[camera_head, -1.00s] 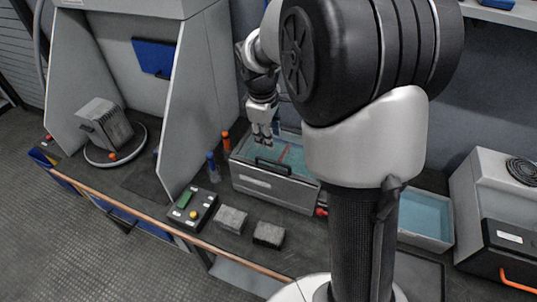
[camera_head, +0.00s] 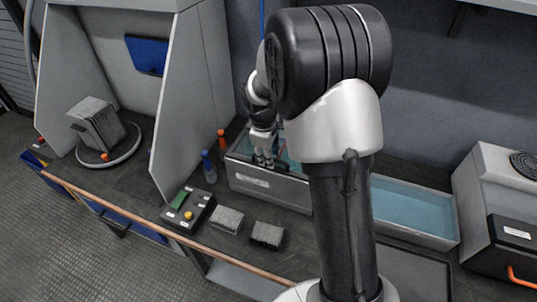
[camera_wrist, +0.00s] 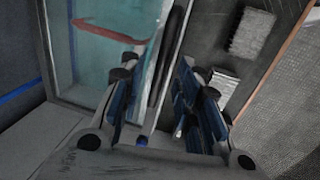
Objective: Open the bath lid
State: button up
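The bath (camera_head: 266,184) is a grey tank on the bench with blue-green liquid visible through its clear lid (camera_wrist: 118,50). A red strip lies on or under the lid. A dark bar, apparently the lid handle (camera_wrist: 174,48), runs along the front edge of the bath in the wrist view. My gripper (camera_head: 265,161) is low over the front edge of the bath. In the wrist view my gripper (camera_wrist: 158,130) is open, its blue-padded fingers apart on either side of the line of the bar. Whether they touch it I cannot tell.
A second open bath (camera_head: 415,212) stands right of my arm. Two grey blocks (camera_head: 227,219) (camera_head: 267,235) and a button box (camera_head: 188,209) sit in front. Blue (camera_head: 209,166) and orange-capped (camera_head: 222,139) bottles stand left of the bath. A tall grey booth panel (camera_head: 192,100) rises further left.

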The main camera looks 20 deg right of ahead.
jog(key=shift+c, duration=0.3)
grip_shut()
dwell(0.3)
